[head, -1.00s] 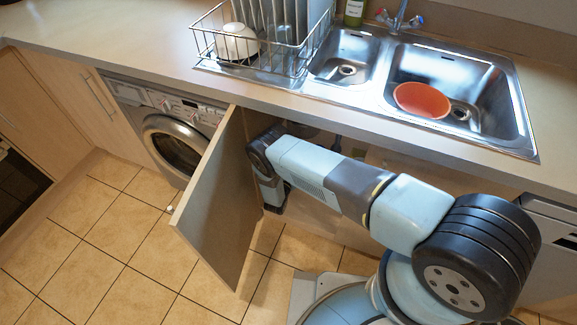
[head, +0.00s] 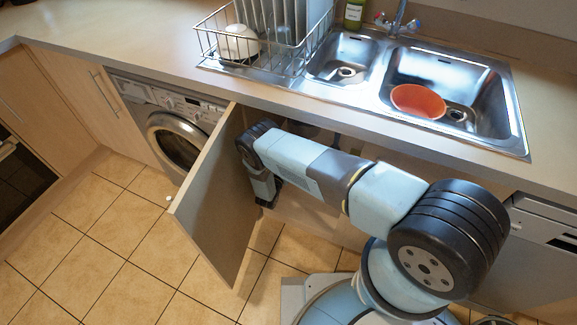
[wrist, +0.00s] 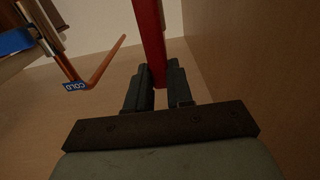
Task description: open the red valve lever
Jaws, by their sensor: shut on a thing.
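The red valve lever (wrist: 149,42) shows in the wrist view as a long red bar running up from between my fingers to the top edge. My gripper (wrist: 158,80) is shut on its near end, with one dark finger on each side. The lever's far end and the valve body are out of the wrist view.
A copper pipe with a blue "COLD" tag (wrist: 75,86) is left of the lever. A wooden cupboard wall (wrist: 245,70) stands close on the right. The open cupboard door (head: 215,205) is left of my arm, and the worktop (head: 300,105) is above. A sink holds a red bowl (head: 417,101).

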